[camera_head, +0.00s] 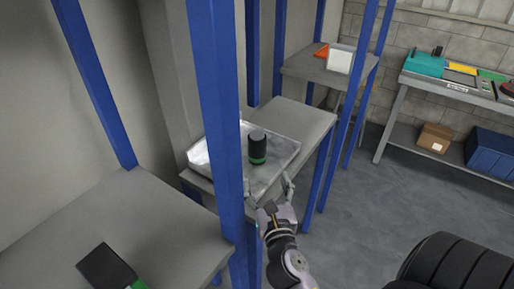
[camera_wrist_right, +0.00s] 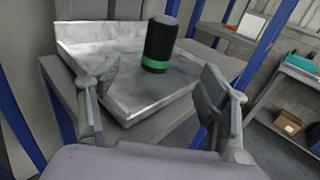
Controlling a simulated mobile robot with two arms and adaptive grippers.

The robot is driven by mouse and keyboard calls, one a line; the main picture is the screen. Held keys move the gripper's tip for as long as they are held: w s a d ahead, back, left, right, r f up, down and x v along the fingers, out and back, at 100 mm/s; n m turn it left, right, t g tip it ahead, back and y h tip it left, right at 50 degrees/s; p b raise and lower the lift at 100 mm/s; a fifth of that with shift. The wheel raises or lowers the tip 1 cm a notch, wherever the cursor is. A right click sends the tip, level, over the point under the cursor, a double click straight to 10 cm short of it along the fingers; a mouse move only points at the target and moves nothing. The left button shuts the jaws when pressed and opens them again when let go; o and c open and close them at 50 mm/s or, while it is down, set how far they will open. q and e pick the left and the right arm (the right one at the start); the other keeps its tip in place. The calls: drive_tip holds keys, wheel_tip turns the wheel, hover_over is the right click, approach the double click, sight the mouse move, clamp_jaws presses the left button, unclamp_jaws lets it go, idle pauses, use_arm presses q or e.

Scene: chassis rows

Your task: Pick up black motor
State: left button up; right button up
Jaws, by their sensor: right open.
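The black motor (camera_head: 258,146) is a dark cylinder with a green band near its base. It stands upright in a shallow silver metal tray (camera_head: 285,150) on a grey table. In the right wrist view the motor (camera_wrist_right: 160,42) stands beyond and between the open fingers, apart from them. My right gripper (camera_head: 270,192) is open and empty at the near edge of the tray; its two fingers also show in the right wrist view (camera_wrist_right: 160,95). My left gripper is not in view.
A blue upright post (camera_head: 217,110) stands just left of my right gripper and hides part of the tray. Another dark object (camera_head: 106,266) with green lies on the nearer grey table (camera_head: 150,215). Large black tyres (camera_head: 455,265) are at lower right. Floor between is clear.

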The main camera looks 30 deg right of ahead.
sight(259, 151)
drive_tip(key=p+x, duration=0.2)
drive_tip(key=x, duration=0.9)
drive_tip(key=shift+w, duration=0.1)
drive_tip(key=shift+f+p+x, duration=0.15)
drive_tip(key=shift+p+x, duration=0.05)
drive_tip(key=shift+x, duration=0.8)
drive_tip(key=shift+f+p+x, duration=0.15)
drive_tip(key=shift+f+x, duration=0.05)
drive_tip(key=shift+x, duration=0.85)
drive_tip(key=shift+f+p+x, duration=0.15)
drive_tip(key=shift+p+x, duration=0.05)
drive_tip(key=shift+x, duration=0.8)
drive_tip(key=shift+d, duration=0.1)
drive_tip(key=shift+r, duration=0.1)
drive_tip(key=shift+c, duration=0.8)
clamp_jaws()
drive_tip(key=shift+r, duration=0.15)
